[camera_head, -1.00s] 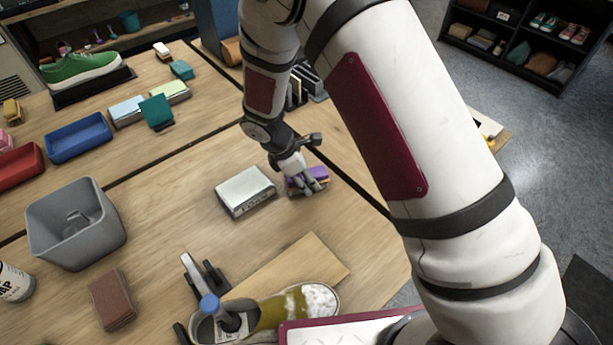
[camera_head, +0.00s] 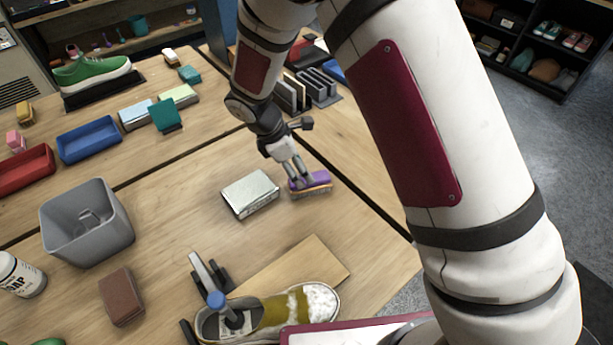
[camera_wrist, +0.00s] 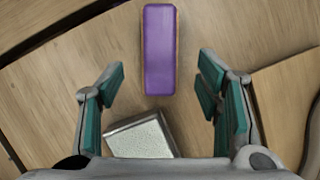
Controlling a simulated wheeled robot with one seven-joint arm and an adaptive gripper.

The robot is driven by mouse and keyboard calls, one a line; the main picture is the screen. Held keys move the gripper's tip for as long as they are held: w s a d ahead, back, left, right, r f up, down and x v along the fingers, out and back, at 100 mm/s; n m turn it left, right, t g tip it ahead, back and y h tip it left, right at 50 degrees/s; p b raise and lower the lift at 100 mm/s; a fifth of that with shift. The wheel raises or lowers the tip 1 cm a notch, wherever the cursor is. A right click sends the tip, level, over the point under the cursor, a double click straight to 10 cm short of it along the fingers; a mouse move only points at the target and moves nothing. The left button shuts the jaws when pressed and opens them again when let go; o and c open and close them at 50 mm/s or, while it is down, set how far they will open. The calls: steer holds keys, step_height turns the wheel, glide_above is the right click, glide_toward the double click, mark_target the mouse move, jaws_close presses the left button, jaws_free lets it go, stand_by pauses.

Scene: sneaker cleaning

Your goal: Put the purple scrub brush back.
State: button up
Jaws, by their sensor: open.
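The purple scrub brush (camera_head: 314,184) lies on the wooden table, purple side up with a tan layer below, just right of a white-grey block (camera_head: 250,193). My gripper (camera_head: 300,180) is right by the brush in the head view. In the wrist view my gripper (camera_wrist: 158,95) is open and empty, its teal finger pads apart. The brush (camera_wrist: 160,50) lies ahead of and between the fingers there, not touching either. The block (camera_wrist: 142,140) shows near the left finger in that view.
A yellow sneaker (camera_head: 270,312) with white foam lies at the front beside a tan board (camera_head: 300,268). A grey bin (camera_head: 86,225), a brown block (camera_head: 121,296), a blue tray (camera_head: 88,140) and a red tray (camera_head: 25,172) stand left. A slotted black rack (camera_head: 308,88) stands behind.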

steer(key=v, duration=0.4)
steer(key=shift+a+r+p, duration=0.15)
steer(key=shift+r+p, duration=0.05)
steer(key=shift+p, duration=0.1)
steer(key=shift+r, duration=0.2)
steer(key=s+d+r+m+t+y, duration=0.1)
steer(key=s+d+r+m, duration=0.2)
steer(key=d+r+m, duration=0.45)
steer(key=s+d+r+m+y, duration=0.1)
steer(key=s+d+r+m, duration=0.2)
steer(key=r, duration=0.8)
steer(key=s+d+r+m+t+y, duration=0.1)
steer(key=s+d+r+m, duration=0.3)
steer(key=s, duration=0.5)
steer(key=s+d+r+m+t+y, duration=0.1)
steer(key=s+d+r+m, duration=0.3)
steer(key=s, duration=0.5)
steer(key=shift+s+r+m+t, duration=0.25)
steer(key=shift+r+m+t, duration=0.3)
steer(key=shift+m+t, duration=0.3)
